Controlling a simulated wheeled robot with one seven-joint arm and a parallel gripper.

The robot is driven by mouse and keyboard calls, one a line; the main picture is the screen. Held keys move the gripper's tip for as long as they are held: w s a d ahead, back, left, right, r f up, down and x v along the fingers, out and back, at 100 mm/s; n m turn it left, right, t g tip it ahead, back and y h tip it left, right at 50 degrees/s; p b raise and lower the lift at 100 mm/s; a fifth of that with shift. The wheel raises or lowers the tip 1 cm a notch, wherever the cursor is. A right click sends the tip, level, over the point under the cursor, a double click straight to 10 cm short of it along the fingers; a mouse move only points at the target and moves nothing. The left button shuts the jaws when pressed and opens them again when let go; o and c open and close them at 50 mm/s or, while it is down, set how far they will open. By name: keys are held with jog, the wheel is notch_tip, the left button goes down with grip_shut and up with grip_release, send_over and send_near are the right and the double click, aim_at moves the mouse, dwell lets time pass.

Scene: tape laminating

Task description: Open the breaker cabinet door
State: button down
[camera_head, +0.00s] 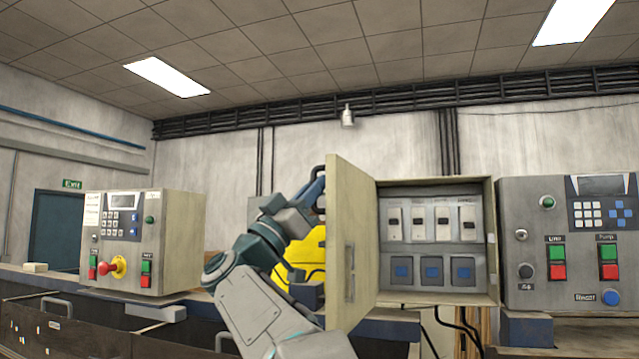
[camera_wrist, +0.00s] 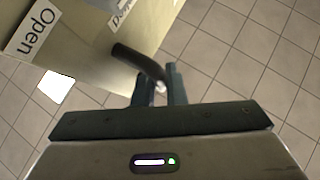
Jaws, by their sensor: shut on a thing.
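The breaker cabinet (camera_head: 488,240) stands open in the head view, with its door (camera_head: 350,235) swung out on the left side towards me. Several switches (camera_head: 417,223) and blue-marked blocks show inside. My gripper (camera_wrist: 158,82) is shut on the dark bar handle (camera_wrist: 130,55) on the door's outer face, beside an "Open" label (camera_wrist: 32,30) in the wrist view. In the head view my arm reaches up to the left of the door, and the door's edge hides part of the gripper.
A control box with a red emergency knob (camera_head: 119,267) stands left on the bench. Another control panel (camera_head: 570,240) stands close to the cabinet's right. A yellow object (camera_head: 303,255) shows behind my arm. Dark cables (camera_head: 437,325) hang below the cabinet. Tiled floor (camera_wrist: 245,50) shows below the door.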

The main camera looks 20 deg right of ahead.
jog(key=shift+w+a+r, duration=0.1)
jog(key=shift+w+a, duration=0.05)
dwell(0.3)
jog(key=c, duration=1.8)
grip_release()
jog(key=shift+o, duration=0.2)
jog(key=b+v, duration=0.6)
jog(key=v, duration=0.7)
jog(key=shift+a+f, duration=0.2)
jog(key=shift+f, duration=0.15)
